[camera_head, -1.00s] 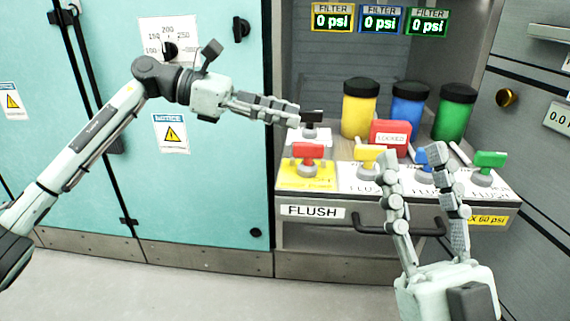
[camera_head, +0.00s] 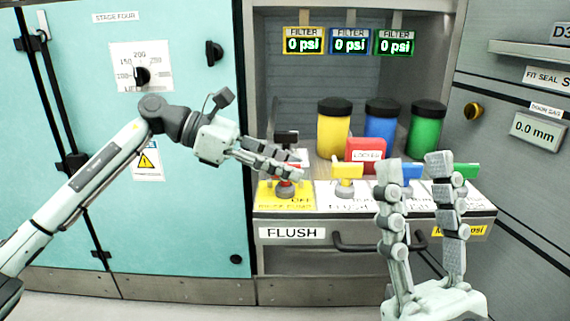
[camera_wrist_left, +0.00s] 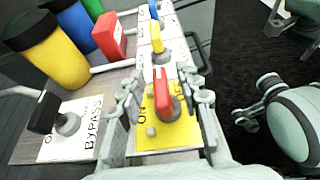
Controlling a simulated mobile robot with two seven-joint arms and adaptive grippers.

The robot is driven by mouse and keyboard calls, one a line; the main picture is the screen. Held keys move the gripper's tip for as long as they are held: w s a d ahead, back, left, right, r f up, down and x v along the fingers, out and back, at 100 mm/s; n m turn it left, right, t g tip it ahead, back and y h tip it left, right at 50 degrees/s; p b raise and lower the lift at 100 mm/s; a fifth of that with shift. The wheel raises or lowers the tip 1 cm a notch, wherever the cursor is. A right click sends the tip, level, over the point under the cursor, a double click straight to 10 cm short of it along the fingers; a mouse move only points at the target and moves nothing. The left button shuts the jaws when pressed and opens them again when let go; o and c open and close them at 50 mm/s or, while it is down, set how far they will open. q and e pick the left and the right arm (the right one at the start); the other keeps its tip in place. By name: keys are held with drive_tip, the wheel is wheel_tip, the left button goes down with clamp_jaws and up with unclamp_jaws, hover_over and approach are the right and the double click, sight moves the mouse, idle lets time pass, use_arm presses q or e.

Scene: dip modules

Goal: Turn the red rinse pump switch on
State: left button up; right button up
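The red rinse pump switch (camera_wrist_left: 163,95) stands on a yellow plate (camera_wrist_left: 180,133) marked ON at one side in the left wrist view. In the head view its grey base (camera_head: 285,190) shows, while the red handle is mostly hidden behind my left fingers. My left gripper (camera_head: 298,166) is at the switch, fingers spread. In the left wrist view the fingers (camera_wrist_left: 163,88) lie on both sides of the red handle with gaps, not closed on it. My right gripper (camera_head: 415,165) is open and empty, upright before the panel's right part.
Yellow (camera_head: 347,172), blue (camera_head: 412,172) and green (camera_head: 465,171) flush switches stand right of the red one. A black bypass switch (camera_wrist_left: 48,112) is behind it. A red locked box (camera_head: 365,149) and coloured canisters (camera_head: 334,130) stand further back. A dark handle (camera_head: 370,246) juts out below.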

use_arm(q)
drive_tip(key=shift+c, duration=0.2)
clamp_jaws()
